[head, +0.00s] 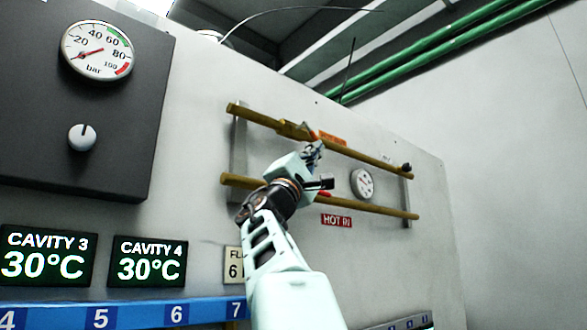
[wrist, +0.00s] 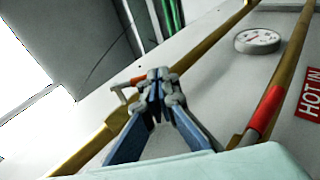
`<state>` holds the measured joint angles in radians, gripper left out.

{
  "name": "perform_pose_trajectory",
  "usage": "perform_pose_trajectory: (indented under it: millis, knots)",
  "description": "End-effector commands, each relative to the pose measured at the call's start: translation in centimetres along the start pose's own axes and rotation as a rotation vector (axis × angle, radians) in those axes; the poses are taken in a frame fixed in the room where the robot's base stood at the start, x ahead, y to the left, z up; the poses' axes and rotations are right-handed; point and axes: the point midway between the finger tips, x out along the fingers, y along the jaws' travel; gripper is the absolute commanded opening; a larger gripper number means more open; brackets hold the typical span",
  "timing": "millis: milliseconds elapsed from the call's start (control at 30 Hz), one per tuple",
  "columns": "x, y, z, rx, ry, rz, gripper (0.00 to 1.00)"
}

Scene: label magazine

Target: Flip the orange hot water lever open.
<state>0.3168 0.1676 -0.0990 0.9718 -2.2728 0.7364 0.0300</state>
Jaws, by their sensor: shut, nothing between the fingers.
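Two brass pipes run across the pale wall panel. On the upper pipe (head: 370,159) sits a brass valve (head: 293,130), with a small orange piece, seemingly the hot water lever (head: 313,134), just right of it. My gripper (head: 317,150) is shut and empty, its tips at the upper pipe just below and right of that piece. In the wrist view the shut fingertips (wrist: 157,76) lie beside an orange-red bit of the lever (wrist: 138,80); the fingers hide part of it. Contact cannot be told.
The lower pipe (head: 375,208) carries a red lever (wrist: 267,110), partly behind my wrist in the head view. A round gauge (head: 362,184) sits between the pipes at right. A dark panel with a gauge (head: 97,50) is at left. Air right of the pipes is clear.

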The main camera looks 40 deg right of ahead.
Motion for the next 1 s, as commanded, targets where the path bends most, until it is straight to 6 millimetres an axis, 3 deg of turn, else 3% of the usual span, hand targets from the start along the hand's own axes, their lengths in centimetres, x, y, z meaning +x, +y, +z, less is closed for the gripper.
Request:
perform_pose_trajectory:
  millis: [500, 1000]
  knots:
    - [3.1, -0.6, 0.6, 0.0, -0.001, -0.001, 0.0]
    - [4.4, -0.4, 0.9, -0.001, -0.001, -0.002, 0.0]
